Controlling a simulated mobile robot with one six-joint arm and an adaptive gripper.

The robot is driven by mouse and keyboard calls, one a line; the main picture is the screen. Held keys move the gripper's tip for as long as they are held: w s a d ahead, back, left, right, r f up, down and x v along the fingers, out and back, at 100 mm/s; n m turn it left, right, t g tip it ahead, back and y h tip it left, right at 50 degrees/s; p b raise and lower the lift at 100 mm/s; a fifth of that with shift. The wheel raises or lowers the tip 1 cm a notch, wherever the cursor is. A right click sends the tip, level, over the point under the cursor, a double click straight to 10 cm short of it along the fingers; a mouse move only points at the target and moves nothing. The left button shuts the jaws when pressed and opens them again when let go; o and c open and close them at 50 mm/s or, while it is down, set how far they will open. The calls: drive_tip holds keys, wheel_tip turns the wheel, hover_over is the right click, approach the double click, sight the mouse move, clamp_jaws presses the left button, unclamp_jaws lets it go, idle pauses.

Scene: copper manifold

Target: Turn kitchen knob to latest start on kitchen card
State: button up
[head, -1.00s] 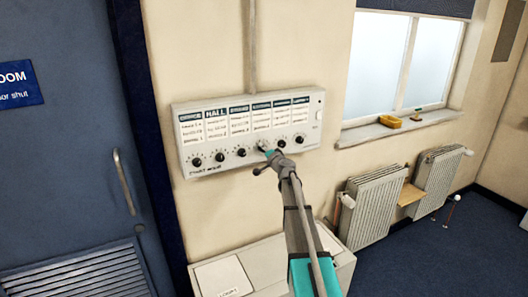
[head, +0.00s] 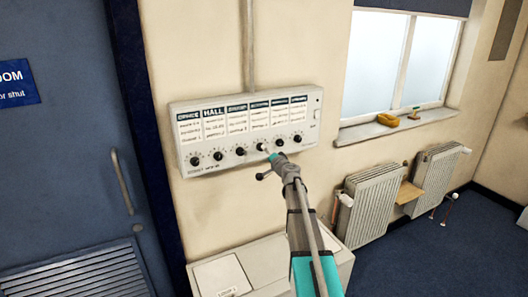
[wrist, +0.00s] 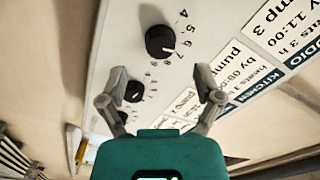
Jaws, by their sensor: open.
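The grey control box (head: 325,120) hangs on the wall with a row of black knobs below a row of printed cards. The kitchen card (wrist: 238,76) shows in the wrist view, its print upside down and partly legible: "by 08:" and "heats 3 h". The large knob (wrist: 160,42) in line with it has a dial; its white pointer is near 7. My gripper (wrist: 165,75) is open, with its fingers apart just short of this knob in the picture; no grasp shows. In the head view my gripper (head: 269,155) is at the fourth knob (head: 260,146), partly covering the panel there.
Smaller neighbouring knobs (wrist: 133,92) show near the left finger. The studio card (wrist: 290,30) reads "by 11:00", "heats 3 h", "pump 3". A white cabinet (head: 222,275) stands below the box, a blue door (head: 65,140) left, radiators (head: 372,205) right.

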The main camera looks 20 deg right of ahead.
drive_tip(key=s, duration=0.7)
drive_tip(key=shift+s+d, duration=0.15)
drive_tip(key=shift+s, duration=0.15)
drive_tip(key=s+a+f+n+g+y, duration=0.2)
drive_tip(key=s+a+f+n+g, duration=0.1)
drive_tip(key=a, duration=0.5)
drive_tip(key=s+a+f+n+g+y, duration=0.2)
drive_tip(key=s+a+f+n+g, duration=0.15)
drive_tip(key=a, duration=0.35)
drive_tip(key=s+a+f+n+g+y, duration=0.2)
drive_tip(key=a+f, duration=0.1)
drive_tip(key=a, duration=0.5)
drive_tip(key=s+a+f+n+g+h, duration=0.1)
drive_tip(key=s+a+f+g+h, duration=0.1)
drive_tip(key=s, duration=0.8)
drive_tip(key=s+a+f+n+g+h, duration=0.2)
drive_tip(key=s+a+f+g+h, duration=0.1)
drive_tip(key=s+f+g, duration=0.4)
drive_tip(key=s+h, duration=0.1)
drive_tip(key=s, duration=0.2)
drive_tip(key=shift+s+h, duration=0.3)
